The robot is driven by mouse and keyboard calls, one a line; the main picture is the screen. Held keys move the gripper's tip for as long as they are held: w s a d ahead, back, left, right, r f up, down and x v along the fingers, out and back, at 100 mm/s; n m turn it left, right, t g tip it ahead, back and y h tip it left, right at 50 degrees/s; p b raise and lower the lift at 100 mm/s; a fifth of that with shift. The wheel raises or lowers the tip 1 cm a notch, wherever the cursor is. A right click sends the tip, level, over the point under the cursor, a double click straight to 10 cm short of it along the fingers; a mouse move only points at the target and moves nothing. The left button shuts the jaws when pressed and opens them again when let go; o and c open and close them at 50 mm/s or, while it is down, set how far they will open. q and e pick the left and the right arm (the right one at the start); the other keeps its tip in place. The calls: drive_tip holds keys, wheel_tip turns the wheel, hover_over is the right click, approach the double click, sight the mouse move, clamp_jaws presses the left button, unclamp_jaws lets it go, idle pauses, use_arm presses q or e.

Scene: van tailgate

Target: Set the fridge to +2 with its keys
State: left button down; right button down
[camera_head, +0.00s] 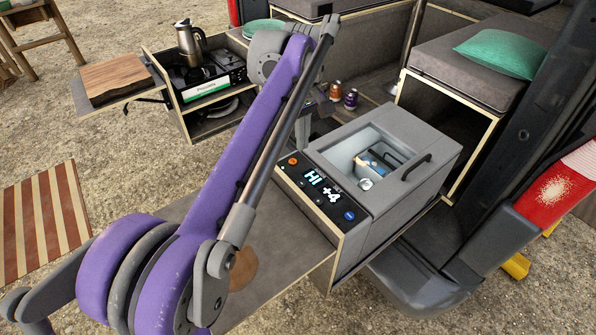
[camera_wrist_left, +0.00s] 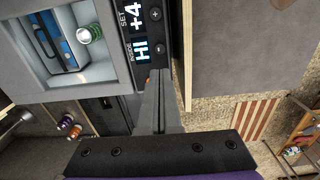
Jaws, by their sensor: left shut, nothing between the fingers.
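The grey fridge (camera_head: 415,190) stands on the van's pull-out with its top open, showing packs and a can inside. Its black control panel (camera_head: 322,190) reads HI and +4. In the left wrist view the display (camera_wrist_left: 137,30) reads "SET +4" and "INSIDE HI", with a plus key (camera_wrist_left: 155,13) and a minus key (camera_wrist_left: 160,48) beside it. My left gripper (camera_head: 303,130) is shut and empty near the panel's orange-button end. In the left wrist view its fingertips (camera_wrist_left: 159,75) overlap that end; whether they touch is unclear. My right gripper is not in view.
A stove unit (camera_head: 205,75) with a kettle (camera_head: 189,42) stands at the back left, with a wooden board (camera_head: 118,78) beside it. Two small cans (camera_head: 343,95) stand behind the fridge. A green pillow (camera_head: 510,52) lies on the bench. A bare grey surface (camera_head: 290,270) lies before the fridge.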

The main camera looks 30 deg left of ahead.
sight(301, 185)
use_arm(q)
drive_tip(key=shift+w+a+r, duration=0.15)
drive_tip(key=shift+a, duration=0.05)
wheel_tip(301, 185, down, 14)
drive_tip(key=shift+b, duration=0.55)
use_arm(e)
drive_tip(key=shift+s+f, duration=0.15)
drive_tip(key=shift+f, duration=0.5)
